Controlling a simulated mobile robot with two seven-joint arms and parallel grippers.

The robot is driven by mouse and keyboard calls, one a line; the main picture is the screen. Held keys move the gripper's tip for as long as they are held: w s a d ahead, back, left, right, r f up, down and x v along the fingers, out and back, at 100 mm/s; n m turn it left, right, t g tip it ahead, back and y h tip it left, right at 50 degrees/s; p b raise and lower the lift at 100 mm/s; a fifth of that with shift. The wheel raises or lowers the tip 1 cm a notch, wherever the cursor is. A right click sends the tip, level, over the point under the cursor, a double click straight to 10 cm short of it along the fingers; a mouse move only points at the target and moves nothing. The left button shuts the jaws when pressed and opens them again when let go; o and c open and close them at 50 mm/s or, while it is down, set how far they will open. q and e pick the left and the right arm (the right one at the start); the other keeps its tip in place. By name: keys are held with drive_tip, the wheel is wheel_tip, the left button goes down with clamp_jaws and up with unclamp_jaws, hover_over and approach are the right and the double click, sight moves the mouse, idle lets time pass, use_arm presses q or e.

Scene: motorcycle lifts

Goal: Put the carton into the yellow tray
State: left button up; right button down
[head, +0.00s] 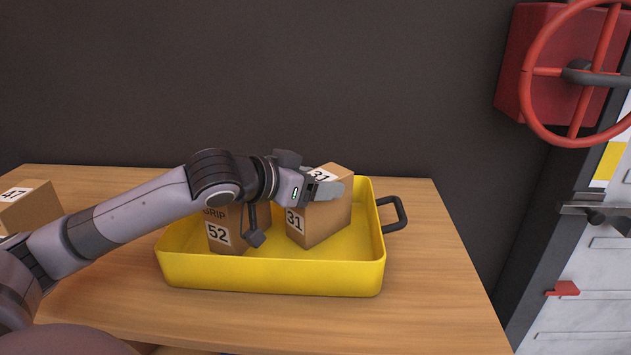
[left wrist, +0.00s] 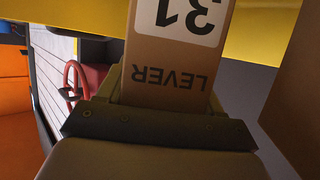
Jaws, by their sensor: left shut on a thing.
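A brown carton labelled 31 (head: 322,224) is inside the walls of the yellow tray (head: 270,276), towards its right side. I cannot tell whether its base touches the tray floor. My left gripper (head: 327,191) is shut on the top of this carton. In the left wrist view the carton (left wrist: 172,50), marked 31 and LEVER, sits between the fingers. Another carton labelled 52 and GRIP (head: 231,238) stands in the tray to the left, partly hidden behind my left arm. My right gripper is not in view.
A carton labelled 47 (head: 32,208) stands on the wooden table (head: 440,300) at the far left. The tray has a dark handle (head: 398,214) on its right. A red handwheel (head: 532,72) is at the upper right. The table right of the tray is clear.

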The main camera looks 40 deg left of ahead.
use_arm(q)
drive_tip(key=o, duration=1.2)
drive_tip(key=shift+r, duration=0.1)
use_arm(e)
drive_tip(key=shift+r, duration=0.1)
use_arm(q)
drive_tip(key=shift+s+a, duration=0.2)
drive_tip(key=shift+s, duration=0.15)
drive_tip(key=b+v, duration=0.1)
drive_tip(key=v, duration=0.1)
drive_tip(key=shift+s+r, duration=0.15)
drive_tip(key=shift+s, duration=0.1)
drive_tip(key=shift+s+a+r+b, duration=0.1)
drive_tip(key=shift+s+r+b, duration=0.05)
drive_tip(key=shift+s+b, duration=0.2)
drive_tip(key=b+v, duration=0.1)
drive_tip(key=v, duration=0.7)
drive_tip(key=shift+r, duration=0.15)
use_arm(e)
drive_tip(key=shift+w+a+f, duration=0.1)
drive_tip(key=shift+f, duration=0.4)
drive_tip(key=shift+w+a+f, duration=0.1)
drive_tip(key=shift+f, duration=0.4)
